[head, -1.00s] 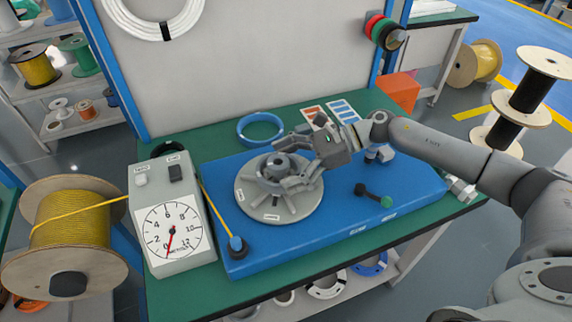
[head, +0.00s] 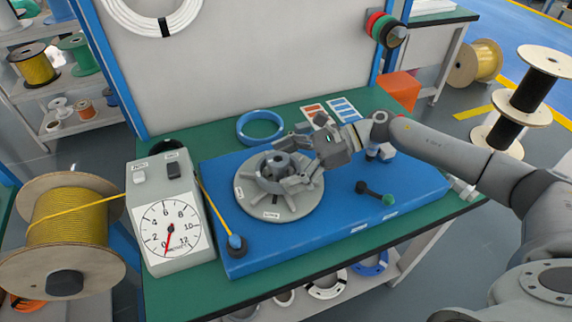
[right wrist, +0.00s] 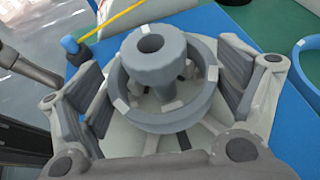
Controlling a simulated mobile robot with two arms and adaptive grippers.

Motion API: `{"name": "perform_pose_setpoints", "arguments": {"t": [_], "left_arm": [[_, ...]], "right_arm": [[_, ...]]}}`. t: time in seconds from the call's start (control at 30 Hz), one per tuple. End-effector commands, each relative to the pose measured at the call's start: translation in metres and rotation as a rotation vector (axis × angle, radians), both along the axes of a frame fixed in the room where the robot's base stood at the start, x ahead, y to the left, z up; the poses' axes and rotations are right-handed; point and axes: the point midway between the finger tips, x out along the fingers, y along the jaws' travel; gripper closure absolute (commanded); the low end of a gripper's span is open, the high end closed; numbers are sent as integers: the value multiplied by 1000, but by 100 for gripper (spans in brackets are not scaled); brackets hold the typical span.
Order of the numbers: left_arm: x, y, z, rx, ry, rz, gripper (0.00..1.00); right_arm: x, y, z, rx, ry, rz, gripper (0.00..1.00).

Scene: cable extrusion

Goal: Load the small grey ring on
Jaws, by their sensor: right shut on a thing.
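The small grey ring (right wrist: 165,122) sits around the dark grey hub (right wrist: 152,62) in the right wrist view. The hub rises through the ring's opening. My right gripper (right wrist: 162,88) has one finger pad on each side of the ring and is shut on it. I cannot tell whether the ring's underside rests on the light grey round plate (head: 290,208). In the head view the ring (head: 266,183) is partly hidden by the fingers of the right gripper (head: 290,163). My left gripper is not in view.
The plate lies on a blue base (head: 330,215). A dial box (head: 165,190) stands left, with a yellow cable and blue-tipped post (head: 236,243) beside the plate. A green-knobbed lever (head: 375,192) is right of it. A blue ring (head: 258,140) lies behind.

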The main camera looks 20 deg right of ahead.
Motion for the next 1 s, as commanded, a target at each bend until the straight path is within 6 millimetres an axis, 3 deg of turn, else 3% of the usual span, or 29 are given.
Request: {"name": "perform_pose_setpoints", "arguments": {"t": [0.37, 0.4, 0.47, 0.83, 1.0], "left_arm": [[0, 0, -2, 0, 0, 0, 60], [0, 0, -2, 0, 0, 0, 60], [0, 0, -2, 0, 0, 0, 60], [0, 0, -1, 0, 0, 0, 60], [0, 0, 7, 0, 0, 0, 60]], "right_arm": [[0, 0, -1, 0, 0, 0, 34], [0, 0, -1, 0, 0, 0, 8], [0, 0, -1, 0, 0, 0, 1], [0, 0, -1, 0, 0, 0, 0], [0, 0, 14, 0, 0, -1, 0]]}}
